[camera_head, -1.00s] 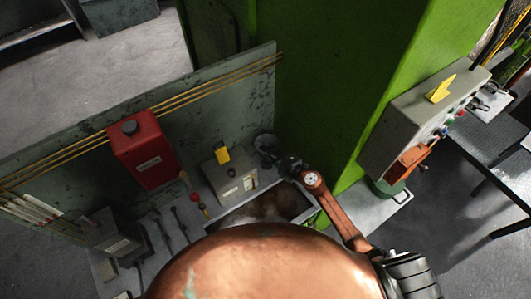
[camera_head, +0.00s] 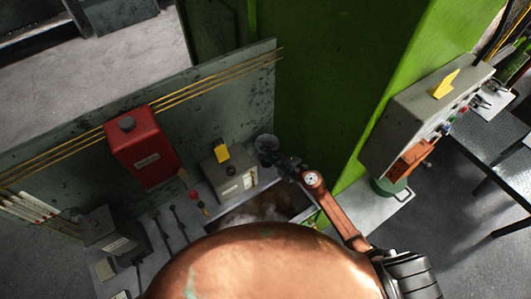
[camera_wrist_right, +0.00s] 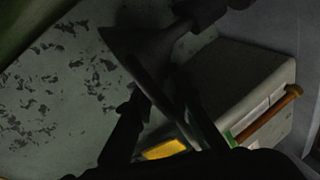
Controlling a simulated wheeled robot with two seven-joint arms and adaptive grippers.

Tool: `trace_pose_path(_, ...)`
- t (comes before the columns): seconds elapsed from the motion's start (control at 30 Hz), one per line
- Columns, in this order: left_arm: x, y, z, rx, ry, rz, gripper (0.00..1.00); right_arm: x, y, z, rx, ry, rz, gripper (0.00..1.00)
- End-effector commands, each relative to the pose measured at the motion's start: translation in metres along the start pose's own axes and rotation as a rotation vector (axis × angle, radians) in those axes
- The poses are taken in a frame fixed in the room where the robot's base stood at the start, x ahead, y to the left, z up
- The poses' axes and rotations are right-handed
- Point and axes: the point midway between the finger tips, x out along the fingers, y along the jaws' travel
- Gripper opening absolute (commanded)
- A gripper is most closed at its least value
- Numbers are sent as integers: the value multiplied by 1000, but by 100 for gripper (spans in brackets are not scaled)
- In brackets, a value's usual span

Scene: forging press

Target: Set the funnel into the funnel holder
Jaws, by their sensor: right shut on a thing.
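The dark grey funnel (camera_head: 266,145) is a small cone with its wide mouth upward, near the right end of the green-grey back panel. My right gripper (camera_head: 280,161) is at the funnel's lower right side and is shut on it. In the right wrist view the dark funnel (camera_wrist_right: 135,48) lies at the tips of my right gripper (camera_wrist_right: 158,92), in deep shadow. I cannot make out the funnel holder in either view. My left gripper is not in view.
A grey box (camera_head: 231,178) with a yellow tab stands just left of the funnel. A red box (camera_head: 141,152) hangs on the back panel (camera_head: 70,160). The green press column (camera_head: 325,80) rises close behind. A grey control box (camera_head: 415,120) is at the right.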

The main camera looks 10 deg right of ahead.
Motion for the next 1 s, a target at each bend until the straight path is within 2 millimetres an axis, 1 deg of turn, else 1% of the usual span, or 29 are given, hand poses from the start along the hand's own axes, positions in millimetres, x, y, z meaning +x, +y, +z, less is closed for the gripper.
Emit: trace_pose_path(1.0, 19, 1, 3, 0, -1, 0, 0, 7, -22, 8, 0, 1, 0, 0)
